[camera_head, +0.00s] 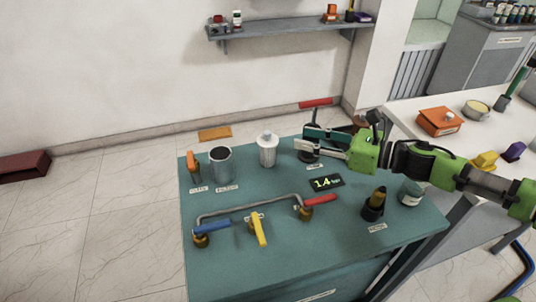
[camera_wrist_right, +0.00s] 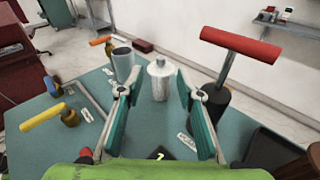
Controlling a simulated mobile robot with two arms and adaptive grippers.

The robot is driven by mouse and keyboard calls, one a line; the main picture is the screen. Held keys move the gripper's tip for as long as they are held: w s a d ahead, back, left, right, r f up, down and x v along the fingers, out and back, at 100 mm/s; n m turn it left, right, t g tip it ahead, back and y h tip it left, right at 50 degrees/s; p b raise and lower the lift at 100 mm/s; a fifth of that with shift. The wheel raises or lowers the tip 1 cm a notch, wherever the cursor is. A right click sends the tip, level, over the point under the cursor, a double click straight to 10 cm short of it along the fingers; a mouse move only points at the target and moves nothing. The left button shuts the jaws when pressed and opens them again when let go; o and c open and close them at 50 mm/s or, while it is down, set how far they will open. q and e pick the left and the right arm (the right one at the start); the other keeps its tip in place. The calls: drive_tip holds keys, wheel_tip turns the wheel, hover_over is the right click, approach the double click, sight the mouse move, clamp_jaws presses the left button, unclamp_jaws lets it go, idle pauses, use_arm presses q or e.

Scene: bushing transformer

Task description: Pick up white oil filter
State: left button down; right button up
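The white oil filter (camera_head: 267,151) stands upright on the teal table (camera_head: 340,236), right of a grey metal cup (camera_head: 220,165). My right gripper (camera_head: 302,138) reaches in from the right, and its fingertips point toward the filter with a small gap to it. In the right wrist view the filter (camera_wrist_right: 159,82) shows upright beyond the gap between the two spread fingers (camera_wrist_right: 154,84). The right gripper is open and empty. My left gripper is not in view.
A red-handled pump (camera_wrist_right: 240,50) stands close beside the right gripper. A display (camera_head: 326,182), a pipe with coloured valve handles (camera_head: 255,205) and a dark bottle (camera_head: 374,203) are nearer on the table. A white table (camera_head: 420,108) is at right.

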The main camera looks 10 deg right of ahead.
sight(268, 132)
drive_tip(key=shift+n, duration=0.4)
drive_tip(key=p+x, duration=0.1)
drive_tip(key=x, duration=0.3)
drive_tip(key=p+x, duration=0.2)
drive_tip(key=x, duration=0.2)
drive_tip(key=f+p+x, duration=0.1)
drive_tip(key=x, duration=0.3)
drive_tip(key=shift+w+a+f+p, duration=0.1)
drive_tip(key=shift+w+f+p, duration=0.05)
drive_tip(key=shift+w+p, duration=0.15)
clamp_jaws()
